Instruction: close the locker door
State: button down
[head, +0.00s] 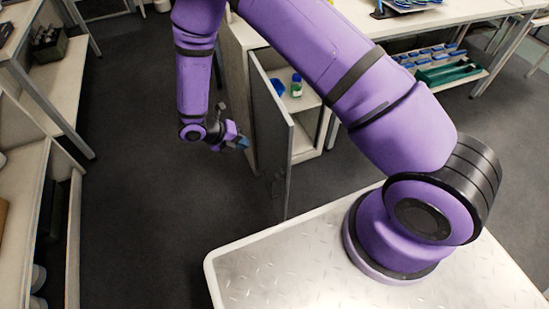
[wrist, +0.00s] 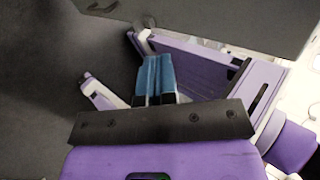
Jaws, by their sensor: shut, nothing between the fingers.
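The locker door (head: 270,125) is a grey panel that stands open, swung out from the pale locker (head: 238,75) under the bench. Its dark handle (head: 277,184) is low, near the free edge. My gripper (head: 243,143) is on the left, outer side of the door, close to its face; I cannot tell whether it touches. In the wrist view the blue fingertips (wrist: 155,75) are together with nothing between them. A grey panel, seemingly the door (wrist: 225,25), crosses the top of that view.
Inside the locker are a white bottle with a green cap (head: 296,87) and a blue-topped item (head: 278,87). A bench with shelves (head: 25,190) stands on the left. Dark floor (head: 150,200) between it and the door is clear. A green tray (head: 448,73) sits on a shelf at right.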

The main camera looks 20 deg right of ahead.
notch_tip(320, 180, down, 3)
jog(key=s+n, duration=0.1)
send_near(282, 158)
jog(key=shift+n, duration=0.3)
jog(key=x, duration=0.4)
jog(key=a+f+x, duration=0.1)
jog(key=x, duration=0.1)
jog(key=shift+w, duration=0.15)
jog(key=shift+d, duration=0.65)
jog(key=shift+d, duration=0.15)
